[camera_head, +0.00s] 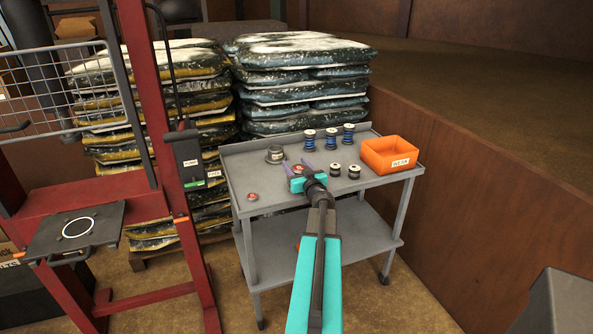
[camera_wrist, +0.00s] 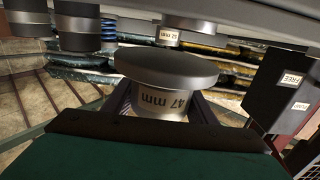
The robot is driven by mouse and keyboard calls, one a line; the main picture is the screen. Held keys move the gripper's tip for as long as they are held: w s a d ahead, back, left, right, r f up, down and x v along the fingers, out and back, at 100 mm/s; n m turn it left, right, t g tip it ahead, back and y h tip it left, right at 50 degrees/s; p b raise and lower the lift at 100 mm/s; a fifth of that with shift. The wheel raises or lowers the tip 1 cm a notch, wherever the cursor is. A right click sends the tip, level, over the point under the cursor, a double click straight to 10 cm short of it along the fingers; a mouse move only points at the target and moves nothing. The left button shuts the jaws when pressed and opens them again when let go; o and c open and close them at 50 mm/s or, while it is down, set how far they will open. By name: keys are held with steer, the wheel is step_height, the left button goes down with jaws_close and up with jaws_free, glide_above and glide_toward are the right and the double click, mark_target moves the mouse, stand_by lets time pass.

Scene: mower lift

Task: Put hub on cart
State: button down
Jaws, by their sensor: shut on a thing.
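My gripper (camera_head: 298,168) is over the left part of the grey cart (camera_head: 282,201). It is shut on a hub with a wide round flange and a "47 mm" label, clear in the wrist view (camera_wrist: 165,68). In the head view, the held hub's red top (camera_head: 298,170) shows between the fingers. The wrist view looks upside down, with the cart top along its upper edge and the flange close to it. I cannot tell whether they touch. Another grey hub (camera_head: 275,155) stands on the cart behind my gripper, and its "52 mm" label shows in the wrist view (camera_wrist: 168,38).
A small red-topped piece (camera_head: 252,196) sits at the cart's left front. Blue spools (camera_head: 331,138), dark-and-white spools (camera_head: 354,172) and an orange bin (camera_head: 391,155) stand to the right. A red frame (camera_head: 160,130) rises left of the cart; stacked bags (camera_head: 300,85) are behind.

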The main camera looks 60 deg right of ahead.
steer(key=shift+f, duration=1)
steer(key=shift+f, duration=0.15)
steer(key=c, duration=0.8)
jaws_free()
steer(key=shift+s+f, duration=0.1)
steer(key=shift+o, duration=0.2)
steer(key=shift+f+b, duration=0.15)
steer(key=shift+b, duration=0.3)
steer(key=shift+b+v, duration=0.35)
steer(key=shift+v, duration=2)
steer(key=v, duration=0.9)
steer(key=shift+a+b, duration=0.25)
steer(key=shift+b, duration=0.1)
steer(key=shift+o, duration=0.3)
